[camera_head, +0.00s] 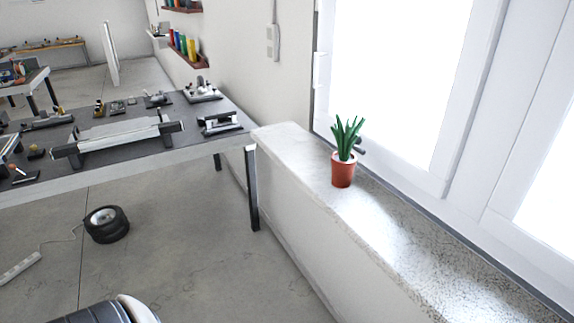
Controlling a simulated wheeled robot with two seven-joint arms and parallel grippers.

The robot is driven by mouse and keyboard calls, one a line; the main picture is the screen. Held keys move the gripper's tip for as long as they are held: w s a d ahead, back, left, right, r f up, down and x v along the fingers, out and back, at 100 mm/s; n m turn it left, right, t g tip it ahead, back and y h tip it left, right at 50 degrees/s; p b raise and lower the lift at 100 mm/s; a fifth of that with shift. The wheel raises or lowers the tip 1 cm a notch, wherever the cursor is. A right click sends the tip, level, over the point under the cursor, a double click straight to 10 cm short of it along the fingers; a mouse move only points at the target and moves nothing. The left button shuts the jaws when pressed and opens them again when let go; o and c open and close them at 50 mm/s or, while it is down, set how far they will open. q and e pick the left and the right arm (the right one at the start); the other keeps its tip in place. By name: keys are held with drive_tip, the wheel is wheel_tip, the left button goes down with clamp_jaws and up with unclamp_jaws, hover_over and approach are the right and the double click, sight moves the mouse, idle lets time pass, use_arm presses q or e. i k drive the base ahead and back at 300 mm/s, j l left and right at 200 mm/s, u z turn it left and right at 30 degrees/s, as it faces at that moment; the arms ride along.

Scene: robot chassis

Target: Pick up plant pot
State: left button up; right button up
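The plant pot (343,172) is a small reddish-brown pot holding a green plant with upright pointed leaves (347,137). It stands upright on the grey stone window sill (400,232), close to the window side. Nothing touches the pot from the front, and its front is fully visible. Neither of my grippers can be made out in the head view. A dark and white rounded part shows at the bottom left edge and may be part of my own body.
A workbench (208,157) with tools and fixtures stands left of the sill. The window frame (468,110) rises behind the pot. A black round reel (106,224) with a cord lies on the floor. The sill in front of the pot is clear.

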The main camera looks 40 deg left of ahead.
sight(343, 161)
drive_tip(key=u, duration=1)
drive_tip(key=i+z, duration=0.1)
